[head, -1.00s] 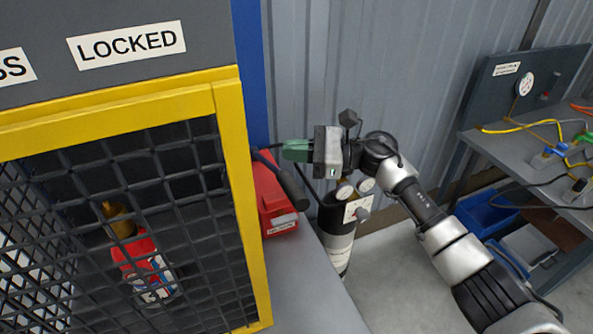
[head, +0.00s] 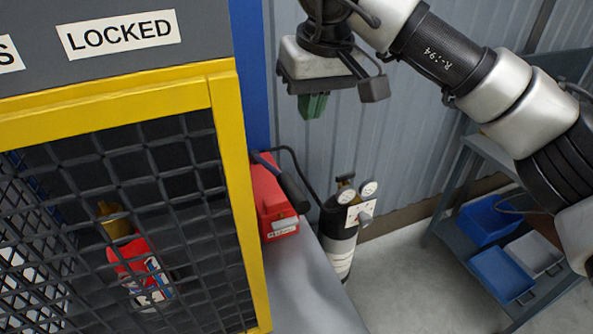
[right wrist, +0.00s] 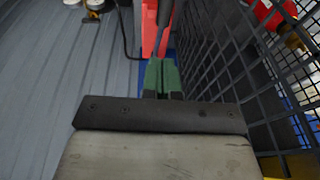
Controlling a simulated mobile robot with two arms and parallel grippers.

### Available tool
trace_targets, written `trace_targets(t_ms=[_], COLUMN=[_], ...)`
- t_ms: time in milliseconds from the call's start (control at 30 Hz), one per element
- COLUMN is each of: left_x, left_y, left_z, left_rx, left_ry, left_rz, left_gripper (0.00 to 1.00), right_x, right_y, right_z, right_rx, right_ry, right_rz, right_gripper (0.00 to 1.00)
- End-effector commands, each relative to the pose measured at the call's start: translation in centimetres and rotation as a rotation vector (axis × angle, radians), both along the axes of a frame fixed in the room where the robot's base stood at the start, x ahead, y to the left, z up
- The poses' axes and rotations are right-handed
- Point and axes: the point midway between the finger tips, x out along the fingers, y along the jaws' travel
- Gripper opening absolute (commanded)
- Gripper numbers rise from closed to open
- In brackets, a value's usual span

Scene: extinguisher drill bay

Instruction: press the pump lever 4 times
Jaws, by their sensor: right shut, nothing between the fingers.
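The red pump (head: 268,200) stands on a grey surface beside the yellow-framed cage. Its dark lever (head: 291,188) slants across its top, with the thick grip end toward the lower right. My right gripper (head: 313,106) hangs above and behind the pump, pointing down, with its green fingers together and empty. In the right wrist view the closed fingers (right wrist: 161,78) point toward the red pump (right wrist: 150,30), and the lever (right wrist: 165,12) shows at the top edge. The gripper is apart from the lever. My left gripper is not in view.
The mesh cage (head: 230,185) with a red bottle (head: 133,262) inside stands close on the left. A dark cylinder with gauges (head: 340,225) is right of the pump, joined by a black hose. A bench with blue bins (head: 488,222) is at the right.

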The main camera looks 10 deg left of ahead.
Motion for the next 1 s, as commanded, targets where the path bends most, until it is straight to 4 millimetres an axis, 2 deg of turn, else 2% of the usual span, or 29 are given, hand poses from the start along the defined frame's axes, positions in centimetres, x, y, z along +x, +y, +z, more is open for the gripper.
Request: trace_targets(t_ms=[233,367,800,1000], left_x=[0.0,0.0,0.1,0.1], left_y=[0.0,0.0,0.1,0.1], left_z=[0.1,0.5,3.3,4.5], left_rx=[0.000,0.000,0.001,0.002], left_ry=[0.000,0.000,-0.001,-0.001], left_rz=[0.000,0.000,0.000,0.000], left_gripper=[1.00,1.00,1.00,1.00], right_x=[0.0,0.2,1.4,0.7], right_y=[0.1,0.3,1.9,2.1], right_z=[-0.3,-1.5,-10.1,-12.6], right_rx=[0.003,0.002,0.003,0.004], right_ry=[0.003,0.007,0.009,0.007], right_rz=[-0.001,-0.001,-0.002,-0.001], right_gripper=[0.00,0.00,0.00,0.00])
